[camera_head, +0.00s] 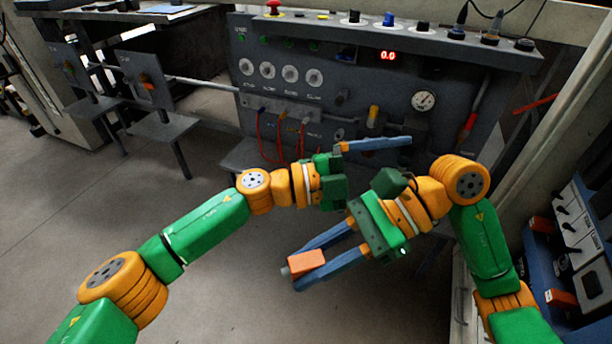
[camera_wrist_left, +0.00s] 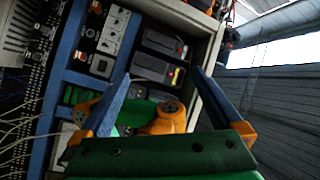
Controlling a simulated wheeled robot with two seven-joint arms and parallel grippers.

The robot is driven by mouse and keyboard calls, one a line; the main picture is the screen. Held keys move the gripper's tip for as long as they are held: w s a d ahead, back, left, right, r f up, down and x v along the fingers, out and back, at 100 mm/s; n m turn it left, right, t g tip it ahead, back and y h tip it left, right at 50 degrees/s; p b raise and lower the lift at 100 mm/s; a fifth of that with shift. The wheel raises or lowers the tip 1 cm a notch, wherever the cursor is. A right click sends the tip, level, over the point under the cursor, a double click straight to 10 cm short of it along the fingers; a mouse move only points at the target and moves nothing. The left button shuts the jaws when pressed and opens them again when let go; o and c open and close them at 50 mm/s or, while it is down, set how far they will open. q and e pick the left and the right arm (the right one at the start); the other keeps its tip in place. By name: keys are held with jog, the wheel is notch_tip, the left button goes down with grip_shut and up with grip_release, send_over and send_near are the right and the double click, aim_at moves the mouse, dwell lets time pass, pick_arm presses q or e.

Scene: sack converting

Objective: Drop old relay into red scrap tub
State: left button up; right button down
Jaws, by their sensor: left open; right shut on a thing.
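An orange block with a grey end, which looks like the old relay (camera_head: 307,262), is held between the blue fingers of my right gripper (camera_head: 310,258). It hangs in the air over the grey floor, in the lower middle of the head view. My left gripper (camera_head: 378,144) points right in front of the grey panel, above and right of the relay, and holds nothing. In the left wrist view its two fingers (camera_wrist_left: 160,76) are spread wide with nothing between them. I cannot make out the red scrap tub in either view.
The grey control panel (camera_head: 340,70) with gauges, knobs and red cables stands behind my grippers. A blue-framed unit (camera_head: 540,270) with switches and orange parts is at the right edge. Grey stands (camera_head: 165,125) are at the left. The floor (camera_head: 250,290) below is clear.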

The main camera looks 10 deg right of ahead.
pick_arm(q)
jog(key=s+a+m+g+y, duration=0.1)
jog(key=m+g+y, duration=0.1)
jog(key=m+y, duration=0.2)
notch_tip(320, 180, up, 10)
jog(key=t+y, duration=0.3)
jog(key=y, duration=1.2)
send_over(308, 259)
notch_tip(308, 259, down, 12)
jog(key=shift+a+r, duration=0.1)
jog(key=shift+r, duration=0.15)
